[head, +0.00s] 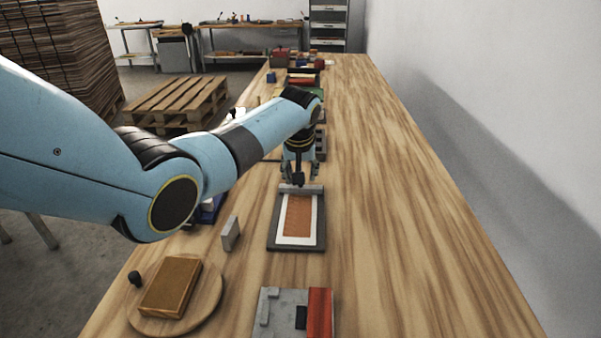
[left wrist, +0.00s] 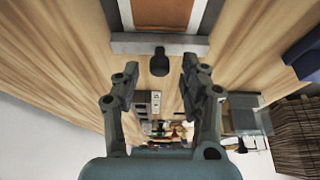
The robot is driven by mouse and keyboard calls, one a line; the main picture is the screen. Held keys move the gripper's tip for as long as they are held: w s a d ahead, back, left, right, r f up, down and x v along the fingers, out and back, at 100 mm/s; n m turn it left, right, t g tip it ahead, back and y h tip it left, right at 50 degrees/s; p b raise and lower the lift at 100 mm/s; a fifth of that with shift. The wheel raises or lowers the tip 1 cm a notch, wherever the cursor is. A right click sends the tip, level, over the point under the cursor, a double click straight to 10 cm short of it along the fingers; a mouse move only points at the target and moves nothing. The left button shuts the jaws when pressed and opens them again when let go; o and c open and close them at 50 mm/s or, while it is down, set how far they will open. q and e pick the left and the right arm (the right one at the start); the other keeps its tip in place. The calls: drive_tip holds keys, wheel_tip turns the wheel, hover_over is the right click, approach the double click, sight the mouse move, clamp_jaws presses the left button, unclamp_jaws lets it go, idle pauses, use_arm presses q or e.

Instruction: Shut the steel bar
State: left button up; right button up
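The steel bar (head: 315,189) is a grey strip lying across the far end of a dark flat frame (head: 272,240). The frame holds a white sheet (head: 283,239) with an orange-brown panel (head: 298,214). In the left wrist view the bar (left wrist: 215,43) runs across the top, with a black knob (left wrist: 159,63) at its middle. My left gripper (head: 298,182) points down at the bar. In the wrist view its open fingers (left wrist: 160,72) stand either side of the knob, apart from it. My right gripper is out of view.
Nearer on the wooden table (head: 400,220) are a round board (head: 212,300) with a brown block (head: 170,287), an upright grey plate (head: 230,234) and a grey-and-red fixture (head: 319,312). More items stand in a row behind my gripper. The table's right side is clear.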

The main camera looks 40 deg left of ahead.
use_arm(q)
drive_tip(key=shift+r, duration=0.1)
drive_tip(key=v, duration=1.2)
drive_tip(key=shift+w, duration=0.1)
